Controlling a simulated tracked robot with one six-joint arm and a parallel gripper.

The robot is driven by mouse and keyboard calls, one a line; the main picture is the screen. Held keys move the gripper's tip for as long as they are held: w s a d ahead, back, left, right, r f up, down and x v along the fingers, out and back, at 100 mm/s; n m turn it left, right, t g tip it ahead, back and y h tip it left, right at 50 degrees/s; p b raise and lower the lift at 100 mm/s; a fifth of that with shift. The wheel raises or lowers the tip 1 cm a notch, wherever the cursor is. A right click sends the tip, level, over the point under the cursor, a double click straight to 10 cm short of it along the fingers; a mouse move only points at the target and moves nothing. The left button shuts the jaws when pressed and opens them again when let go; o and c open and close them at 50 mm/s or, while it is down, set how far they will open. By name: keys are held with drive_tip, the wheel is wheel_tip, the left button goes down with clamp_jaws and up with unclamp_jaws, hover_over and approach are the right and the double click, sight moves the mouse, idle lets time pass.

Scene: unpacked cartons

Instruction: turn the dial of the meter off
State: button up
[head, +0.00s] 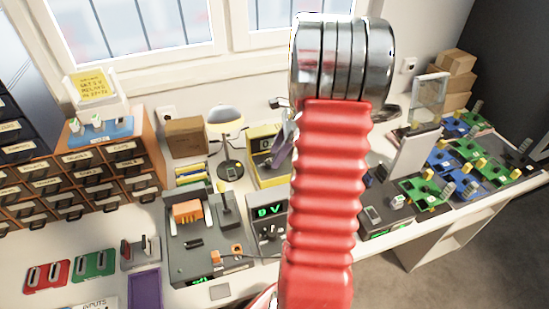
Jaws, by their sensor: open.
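A dark grey meter (267,215) stands on the bench left of my arm, with a green lit readout that looks like "0 V". Its right side and lower front are partly covered by my red arm, and I cannot make out the dial or its setting. A yellow-framed device (257,167) with a small dark panel stands behind it, and I cannot tell its details. My red ribbed arm rises through the middle to a shiny metal joint. My gripper is not visible; the arm beyond the joint is mostly hidden.
A grey station (190,240) with an orange block is left of the meter. A desk lamp (226,118), a cardboard box (186,137) and a drawer cabinet (85,180) stand behind. Green and blue boards (465,160) crowd the right bench. Floor (500,240) is open at lower right.

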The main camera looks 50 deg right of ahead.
drive_tip(key=shift+x, duration=1.4)
